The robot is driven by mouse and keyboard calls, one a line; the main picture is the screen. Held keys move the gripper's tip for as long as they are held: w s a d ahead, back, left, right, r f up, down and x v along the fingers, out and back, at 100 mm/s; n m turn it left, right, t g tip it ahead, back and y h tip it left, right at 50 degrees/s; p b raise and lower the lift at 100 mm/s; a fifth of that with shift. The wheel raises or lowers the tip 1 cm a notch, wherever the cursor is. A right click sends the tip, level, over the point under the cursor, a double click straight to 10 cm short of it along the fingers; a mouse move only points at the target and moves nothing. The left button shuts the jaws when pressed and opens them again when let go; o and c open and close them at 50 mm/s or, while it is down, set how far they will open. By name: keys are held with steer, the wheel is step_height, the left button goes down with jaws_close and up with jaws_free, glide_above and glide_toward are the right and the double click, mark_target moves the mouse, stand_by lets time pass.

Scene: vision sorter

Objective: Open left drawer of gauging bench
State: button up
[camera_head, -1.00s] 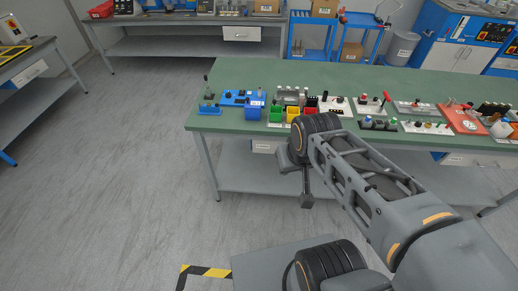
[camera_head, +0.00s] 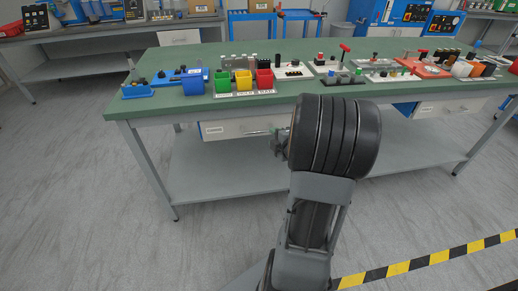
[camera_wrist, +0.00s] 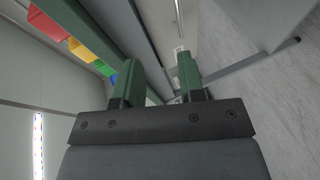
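The gauging bench (camera_head: 150,112) has a green top and stands ahead of me. Its left drawer (camera_head: 225,129) has a pale front with a small label and sits under the bench top; it looks closed. My gripper (camera_head: 270,137) is at the right part of this drawer front, largely hidden by my own wrist. In the wrist view my gripper (camera_wrist: 158,64) shows two green fingers apart, with nothing clearly held between them. The drawer handle is not clearly visible, and I cannot tell whether the fingers touch the drawer.
Green (camera_head: 222,82), yellow (camera_head: 243,81) and red bins (camera_head: 264,80) and a blue bin (camera_head: 192,83) stand near the bench's front edge above the drawer. Another drawer (camera_head: 440,107) is at the right. A lower shelf (camera_head: 215,174) runs beneath. The floor at left is clear.

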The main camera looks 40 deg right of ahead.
mark_target(259, 132)
step_height(259, 132, down, 4)
steer(key=f+n+t+y+b, duration=0.1)
steer(key=n+b, duration=0.1)
steer(key=b+x, duration=0.1)
steer(key=x, duration=0.3)
steer(key=b+x, duration=0.1)
steer(key=x, duration=0.3)
steer(key=r+b+x, duration=0.1)
steer(key=x, duration=0.3)
steer(key=shift+w+d, duration=0.15)
steer(key=shift+d, duration=0.15)
jaws_close()
